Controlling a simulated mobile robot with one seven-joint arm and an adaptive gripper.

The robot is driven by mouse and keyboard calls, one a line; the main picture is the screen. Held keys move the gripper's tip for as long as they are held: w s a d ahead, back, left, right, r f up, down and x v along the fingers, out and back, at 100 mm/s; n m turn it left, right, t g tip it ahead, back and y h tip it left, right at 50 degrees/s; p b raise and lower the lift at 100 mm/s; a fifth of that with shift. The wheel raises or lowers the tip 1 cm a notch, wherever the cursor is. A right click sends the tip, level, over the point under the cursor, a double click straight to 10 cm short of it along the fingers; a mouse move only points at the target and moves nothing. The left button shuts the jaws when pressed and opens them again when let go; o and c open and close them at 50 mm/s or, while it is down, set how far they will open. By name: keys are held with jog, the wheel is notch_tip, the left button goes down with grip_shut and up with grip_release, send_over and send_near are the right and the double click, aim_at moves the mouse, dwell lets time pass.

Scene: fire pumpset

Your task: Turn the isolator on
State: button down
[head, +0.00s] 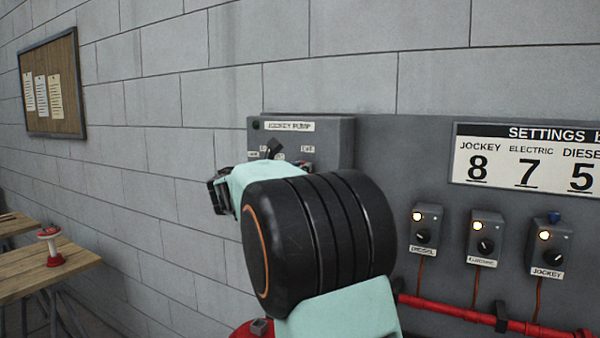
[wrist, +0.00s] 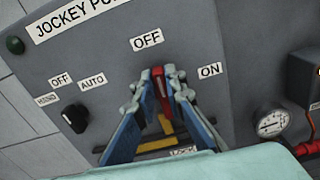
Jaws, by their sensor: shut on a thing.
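The isolator is on the grey jockey pump panel (head: 337,135), which also fills the wrist view (wrist: 215,35). Its red handle (wrist: 160,84) points up towards the OFF label (wrist: 147,40). The ON label (wrist: 210,70) is to the right of it. A yellow piece (wrist: 165,125) shows lower down between the fingers. My gripper (wrist: 160,78) is shut on the red handle, with one blue-and-grey finger on each side. The fingers hide part of the isolator. In the head view my arm hides the handle.
A black selector knob (wrist: 75,118) is left of the isolator and a pressure gauge (wrist: 271,123) is right. Three lit controller boxes (head: 484,237) and a red pipe (head: 450,308) are right of my arm. A wooden table (head: 35,272) stands at the left.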

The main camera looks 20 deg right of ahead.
jog(key=m+b, duration=0.3)
jog(key=b, duration=0.1)
jog(key=s+f+m+b, duration=0.1)
jog(key=m+b, duration=0.3)
jog(key=d+m+b, duration=0.1)
jog(key=m+b, duration=0.2)
jog(key=b, duration=0.1)
jog(key=shift+s+f+m+b, duration=0.15)
jog(key=shift+f+m+b, duration=0.05)
jog(key=shift+m+b, duration=0.15)
jog(key=shift+s+d+f+m+b, duration=0.1)
jog(key=shift+f+m+b, duration=0.05)
jog(key=shift+m+b, duration=1.4)
jog(key=shift+s+f+m+b, duration=0.1)
jog(key=shift+f+m+b, duration=0.05)
jog(key=shift+m+b, duration=1.3)
jog(key=shift+m, duration=0.35)
jog(key=c, duration=2)
grip_release()
jog(key=shift+w, duration=0.1)
jog(key=v, duration=1.2)
